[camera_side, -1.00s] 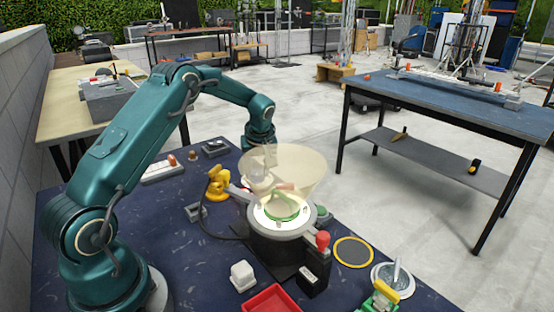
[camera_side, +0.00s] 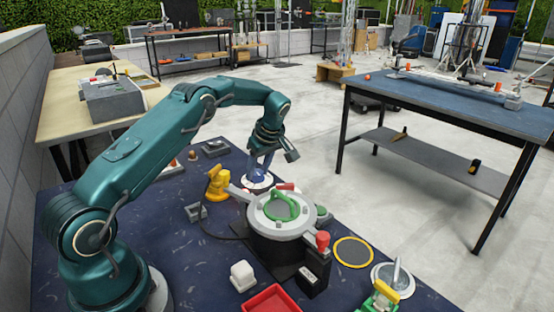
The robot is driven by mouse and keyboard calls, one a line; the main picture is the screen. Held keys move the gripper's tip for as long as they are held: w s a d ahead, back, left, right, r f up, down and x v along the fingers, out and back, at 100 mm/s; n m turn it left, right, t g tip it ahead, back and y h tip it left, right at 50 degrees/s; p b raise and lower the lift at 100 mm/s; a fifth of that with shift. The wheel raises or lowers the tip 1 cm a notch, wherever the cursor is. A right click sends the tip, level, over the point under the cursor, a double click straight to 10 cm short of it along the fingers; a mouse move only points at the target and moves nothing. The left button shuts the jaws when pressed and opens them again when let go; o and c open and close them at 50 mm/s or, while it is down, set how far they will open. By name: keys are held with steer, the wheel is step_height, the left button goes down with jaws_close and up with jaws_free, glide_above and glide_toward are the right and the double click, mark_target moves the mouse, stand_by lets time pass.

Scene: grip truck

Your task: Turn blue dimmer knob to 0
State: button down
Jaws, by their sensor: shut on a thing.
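The dimmer's white round base (camera_side: 257,183) sits on the dark blue table behind the round grey device. A small blue part, the blue dimmer knob (camera_side: 260,168), shows just above this base between my fingers. My gripper (camera_side: 258,170) points down over it and is shut on the knob. The fingers hide most of the knob, and its pointer and any scale marks are too small to read.
The grey round device (camera_side: 284,228) with a green ring handle (camera_side: 281,207) stands just in front of my gripper. A yellow part (camera_side: 218,184) stands close on the left. A red tray (camera_side: 270,302), white block (camera_side: 242,276) and yellow-rimmed disc (camera_side: 353,252) lie nearer.

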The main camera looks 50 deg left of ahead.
steer(key=shift+c, duration=1.9)
jaws_free()
steer(key=shift+v, duration=2.6)
steer(key=shift+w+d, duration=0.1)
